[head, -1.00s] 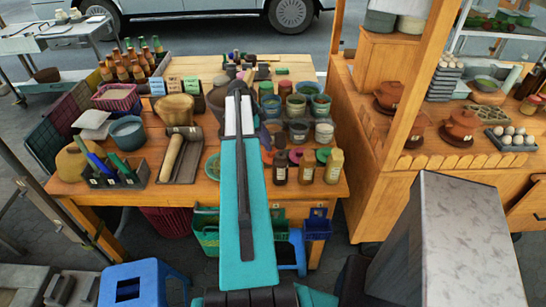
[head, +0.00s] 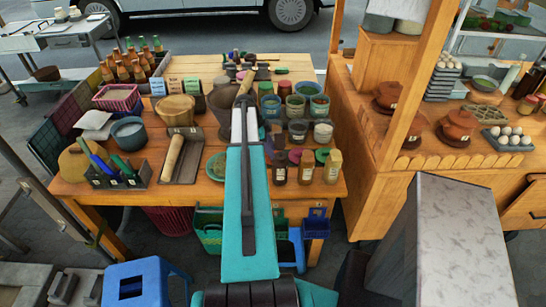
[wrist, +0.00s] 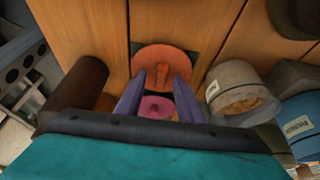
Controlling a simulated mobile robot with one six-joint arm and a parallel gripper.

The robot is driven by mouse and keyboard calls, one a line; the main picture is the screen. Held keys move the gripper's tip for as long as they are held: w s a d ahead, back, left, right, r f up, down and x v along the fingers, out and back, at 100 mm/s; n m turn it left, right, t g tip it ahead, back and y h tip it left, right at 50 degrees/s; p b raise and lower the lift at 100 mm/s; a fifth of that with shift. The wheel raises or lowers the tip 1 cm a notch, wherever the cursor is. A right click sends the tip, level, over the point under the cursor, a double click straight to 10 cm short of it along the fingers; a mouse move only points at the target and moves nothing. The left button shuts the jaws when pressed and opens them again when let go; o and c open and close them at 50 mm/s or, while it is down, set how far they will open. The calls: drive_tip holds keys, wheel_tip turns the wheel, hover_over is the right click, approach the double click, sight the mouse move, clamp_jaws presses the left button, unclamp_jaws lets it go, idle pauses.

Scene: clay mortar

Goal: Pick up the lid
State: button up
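In the wrist view, an orange round lid (wrist: 165,60) with a raised ridge handle lies flat just beyond my fingertips. A smaller pink lid (wrist: 155,107) with a knob shows in the gap between the fingers. My gripper (wrist: 160,80) is open, its two purple fingers apart on either side of that gap. I cannot tell how high the fingertips are above the lids, and no grasp shows.
In the wrist view, a dark brown cylinder (wrist: 75,92) stands left, and a grey labelled jar (wrist: 238,90) and blue jar (wrist: 300,115) stand close right. The head view shows a mortar (head: 220,104), a wooden pestle (head: 173,157) in a tray, and small bottles (head: 306,167).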

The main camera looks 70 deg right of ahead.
clamp_jaws()
idle(0.3)
drive_tip(key=shift+r, duration=0.2)
wheel_tip(320, 180, up, 10)
drive_tip(key=b, duration=0.3)
drive_tip(key=shift+f, duration=0.15)
idle(0.4)
idle(0.6)
